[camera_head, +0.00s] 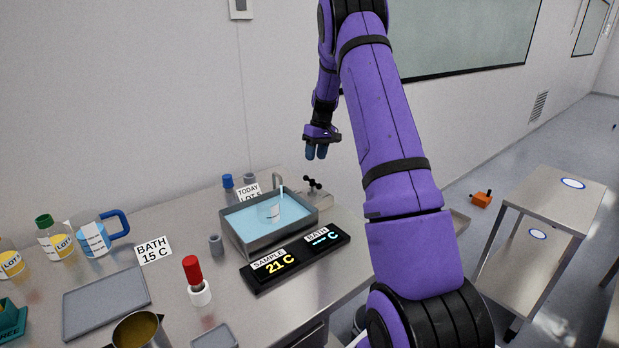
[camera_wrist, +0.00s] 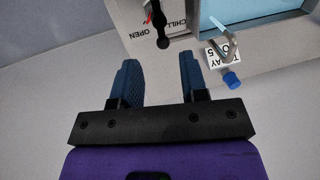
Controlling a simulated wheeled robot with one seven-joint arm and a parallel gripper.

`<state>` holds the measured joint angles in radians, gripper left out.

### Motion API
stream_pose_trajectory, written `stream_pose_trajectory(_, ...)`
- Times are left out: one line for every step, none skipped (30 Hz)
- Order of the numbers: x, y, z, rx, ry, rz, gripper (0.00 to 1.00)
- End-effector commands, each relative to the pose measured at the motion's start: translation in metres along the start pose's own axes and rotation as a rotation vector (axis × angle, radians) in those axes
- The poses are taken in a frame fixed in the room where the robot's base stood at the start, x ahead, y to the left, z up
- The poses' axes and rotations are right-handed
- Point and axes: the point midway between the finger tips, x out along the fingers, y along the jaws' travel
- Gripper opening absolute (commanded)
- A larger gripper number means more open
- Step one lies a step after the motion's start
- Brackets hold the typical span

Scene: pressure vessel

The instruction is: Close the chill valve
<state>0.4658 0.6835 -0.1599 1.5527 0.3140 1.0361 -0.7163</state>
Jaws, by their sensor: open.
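The chill valve's black handle (camera_head: 312,184) stands at the back right corner of the steel bath (camera_head: 282,236). In the wrist view the black handle (camera_wrist: 160,28) shows at the top, beside a plate (camera_wrist: 146,40) marked CHILL and OPEN with a red mark. My gripper (camera_head: 317,152) is above and behind the handle, apart from it. Its two blue fingers (camera_wrist: 157,68) are spread with nothing between them, and the handle lies beyond their tips in the wrist view.
A display (camera_head: 295,259) reads SAMPLE 21 C and BATH with dashes. A card (camera_head: 153,250) reads BATH 15 C. A blue-capped vial (camera_head: 228,186) and TODAY card (camera_head: 248,193) stand behind the bath, near the wall. Several containers are on the left. A cart (camera_head: 560,190) stands right.

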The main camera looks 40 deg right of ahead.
Motion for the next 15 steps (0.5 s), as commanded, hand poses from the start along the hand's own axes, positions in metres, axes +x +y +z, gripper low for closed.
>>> stream_pose_trajectory(0.011,-0.001,0.001,0.000,-0.004,-0.002,0.40)
stream_pose_trajectory(0.017,-0.001,0.001,0.000,-0.004,-0.003,0.40)
stream_pose_trajectory(0.024,-0.001,0.000,0.000,-0.003,-0.002,0.40)
stream_pose_trajectory(0.029,-0.001,0.000,0.000,-0.003,-0.002,0.40)
stream_pose_trajectory(0.034,-0.001,0.001,0.000,-0.003,-0.002,0.40)
stream_pose_trajectory(0.042,0.000,0.001,0.000,-0.003,-0.002,0.40)
stream_pose_trajectory(0.046,0.000,0.001,0.000,-0.003,-0.002,0.40)
stream_pose_trajectory(0.051,-0.001,0.001,0.000,-0.003,-0.002,0.40)
stream_pose_trajectory(0.057,0.000,0.001,0.001,-0.002,-0.001,0.40)
stream_pose_trajectory(0.061,0.000,0.001,0.001,-0.002,-0.001,0.40)
stream_pose_trajectory(0.065,0.000,0.001,0.001,-0.002,-0.001,0.40)
stream_pose_trajectory(0.069,0.000,0.000,0.001,-0.002,-0.001,0.40)
stream_pose_trajectory(0.072,0.000,0.000,0.001,-0.001,-0.001,0.40)
stream_pose_trajectory(0.074,0.000,0.000,0.001,0.000,0.000,0.40)
stream_pose_trajectory(0.077,0.000,0.000,0.000,0.000,0.000,0.40)
